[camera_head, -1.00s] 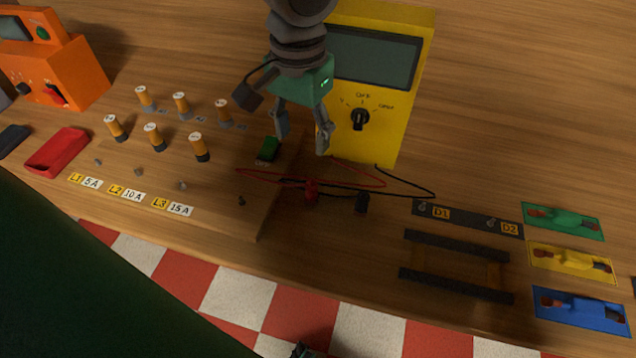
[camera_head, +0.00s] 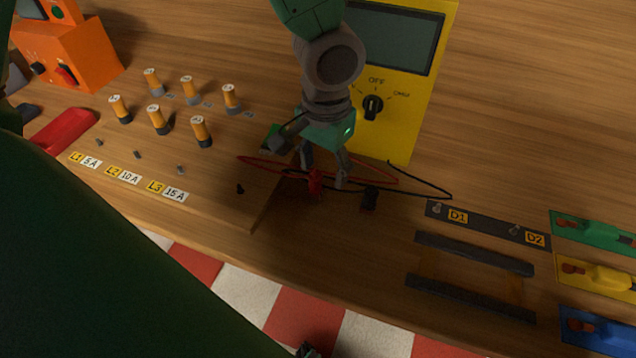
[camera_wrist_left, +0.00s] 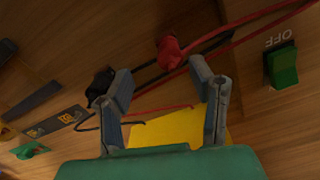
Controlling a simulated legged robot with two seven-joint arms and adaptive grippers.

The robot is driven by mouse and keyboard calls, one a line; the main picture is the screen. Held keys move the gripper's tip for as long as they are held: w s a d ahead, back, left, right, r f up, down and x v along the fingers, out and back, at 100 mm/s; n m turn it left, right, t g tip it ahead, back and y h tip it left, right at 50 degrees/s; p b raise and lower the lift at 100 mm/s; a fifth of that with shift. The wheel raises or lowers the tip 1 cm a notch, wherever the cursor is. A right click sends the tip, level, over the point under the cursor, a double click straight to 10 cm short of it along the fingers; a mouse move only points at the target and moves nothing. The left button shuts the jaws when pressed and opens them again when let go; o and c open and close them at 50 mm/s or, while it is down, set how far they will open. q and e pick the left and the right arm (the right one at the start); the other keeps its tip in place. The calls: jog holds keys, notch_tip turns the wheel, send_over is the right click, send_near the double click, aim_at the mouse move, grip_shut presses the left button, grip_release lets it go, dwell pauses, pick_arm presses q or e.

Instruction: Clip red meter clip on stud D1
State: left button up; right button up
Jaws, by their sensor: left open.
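The red meter clip (camera_head: 315,183) lies on the wooden bench below the yellow meter, on its red lead. In the left wrist view the red clip (camera_wrist_left: 170,52) is just beyond my open fingertips, towards the right one. My left gripper (camera_head: 324,177) is open and empty, close above the red clip; I cannot tell whether it touches. The black meter clip (camera_head: 369,198) lies to the right and also shows in the left wrist view (camera_wrist_left: 101,84). Stud D1 (camera_head: 437,208) stands bare on a dark strip beside the D1 label (camera_head: 458,216).
The yellow meter (camera_head: 405,85) stands behind my gripper. A dark rack (camera_head: 470,272) lies in front of the stud strip, with green, yellow and blue plates (camera_head: 600,280) at the right. Several orange-topped posts (camera_head: 158,118) stand at the left. Red and black leads cross near the clips.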

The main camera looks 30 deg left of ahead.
aim_at(320, 176)
pick_arm(q)
jog(key=shift+s+d+f, duration=0.15)
jog(key=shift+s+f, duration=0.05)
jog(key=shift+f, duration=0.35)
jog(key=shift+s+d+f, duration=0.1)
jog(key=shift+s+f, duration=0.05)
jog(key=shift+f, duration=0.35)
jog(key=a+f, duration=0.2)
jog(key=f, duration=0.1)
jog(key=shift+w+a+f, duration=0.1)
jog(key=shift+a+f, duration=0.1)
jog(key=shift+a, duration=0.3)
jog(key=shift+d, duration=0.15)
jog(key=shift+c, duration=0.4)
jog(key=shift+d, duration=0.3)
jog(key=c, duration=0.7)
jog(key=shift+d+r, duration=0.2)
jog(key=shift+d, duration=0.15)
grip_shut()
jog(key=shift+d, duration=0.3)
jog(key=shift+a, duration=0.1)
pick_arm(e)
jog(key=shift+d+f, duration=0.15)
jog(key=shift+f, duration=0.15)
